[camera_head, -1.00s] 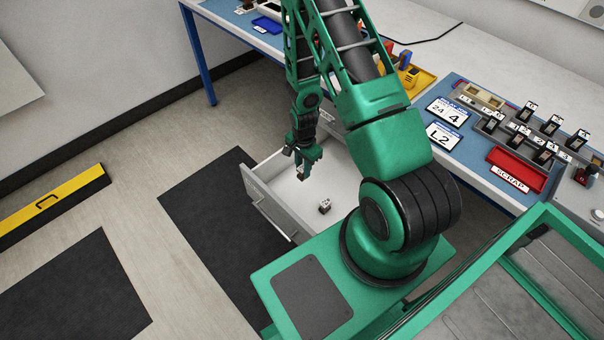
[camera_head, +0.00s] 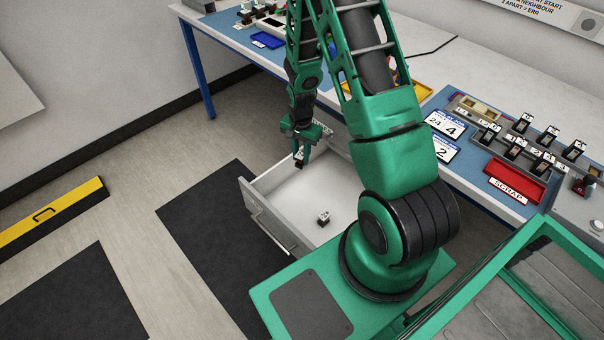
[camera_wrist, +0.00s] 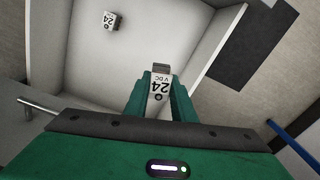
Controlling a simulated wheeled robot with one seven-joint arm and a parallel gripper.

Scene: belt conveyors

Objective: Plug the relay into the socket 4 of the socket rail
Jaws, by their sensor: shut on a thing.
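My gripper (camera_head: 301,154) is shut on a relay (camera_wrist: 160,85) above the open drawer. In the wrist view the held relay has a white face reading "24 V DC" and a grey end. A second relay (camera_head: 323,218) lies on the drawer floor; its "24" label shows in the wrist view (camera_wrist: 111,20). The socket rail (camera_head: 497,143) is on the bench at the right, with several black relays standing in it. Its socket numbers are too small to read surely. A card (camera_head: 446,124) in front of it reads "24" and "4".
The open grey drawer (camera_head: 272,220) has raised walls around my gripper. A red scrap tray (camera_head: 517,180) sits in front of the rail. A second card (camera_head: 441,149) lies beside it, partly behind my arm. A blue tray (camera_head: 267,40) is on the far bench.

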